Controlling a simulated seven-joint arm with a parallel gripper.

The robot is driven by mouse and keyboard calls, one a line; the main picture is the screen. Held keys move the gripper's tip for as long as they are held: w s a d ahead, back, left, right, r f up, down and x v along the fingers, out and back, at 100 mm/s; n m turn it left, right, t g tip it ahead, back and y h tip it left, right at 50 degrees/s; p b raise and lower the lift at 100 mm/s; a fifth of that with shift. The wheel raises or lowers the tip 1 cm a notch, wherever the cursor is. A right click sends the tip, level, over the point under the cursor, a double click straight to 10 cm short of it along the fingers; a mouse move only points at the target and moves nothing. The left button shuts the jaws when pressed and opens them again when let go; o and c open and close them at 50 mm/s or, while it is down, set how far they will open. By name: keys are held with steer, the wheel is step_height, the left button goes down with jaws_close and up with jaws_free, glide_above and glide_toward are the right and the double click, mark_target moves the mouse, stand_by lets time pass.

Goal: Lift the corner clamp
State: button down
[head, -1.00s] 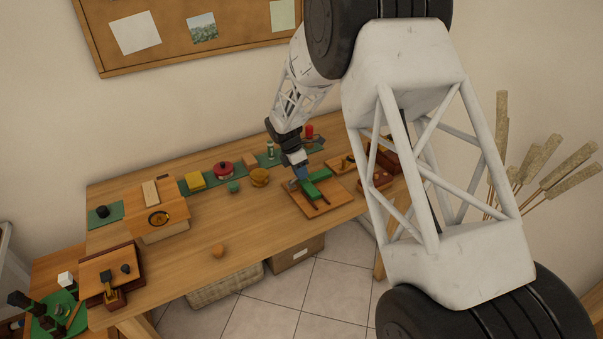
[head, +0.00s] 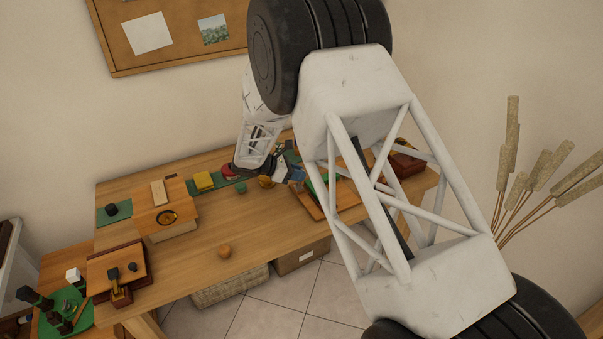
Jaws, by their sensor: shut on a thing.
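My gripper (head: 284,168) is small and far off in the head view, above the back middle of the workbench. It is shut on a small blue thing (head: 297,174), which looks like the corner clamp. Its exact shape and the grip on it are too small to make out. The blue thing shows just left of the wooden board (head: 305,203) with a green thing (head: 320,187) on it. My own arm hides much of that board. I cannot tell how high the blue thing is above the bench.
The workbench (head: 255,225) has clear room at the front middle, around a small orange ball (head: 225,252). A yellow block (head: 203,181), a red pot (head: 227,172) and a wooden bowl (head: 265,182) stand along the back. A raised wooden block (head: 150,215) is at left.

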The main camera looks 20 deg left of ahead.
steer(key=shift+s+a+f+m+t+h, duration=0.15)
steer(key=shift+s+a+t+h, duration=0.1)
steer(key=shift+t+h, duration=0.25)
steer(key=shift+s+a+m+t+h, duration=0.2)
steer(key=shift+t+h, duration=0.1)
steer(key=shift+h, duration=0.4)
steer(key=c, duration=1)
jaws_free()
steer(key=shift+c, duration=0.2)
steer(key=shift+a, duration=0.1)
steer(key=v, duration=0.7)
steer(key=shift+s+a, duration=0.2)
steer(key=shift+a, duration=0.05)
steer(key=shift+d, duration=0.1)
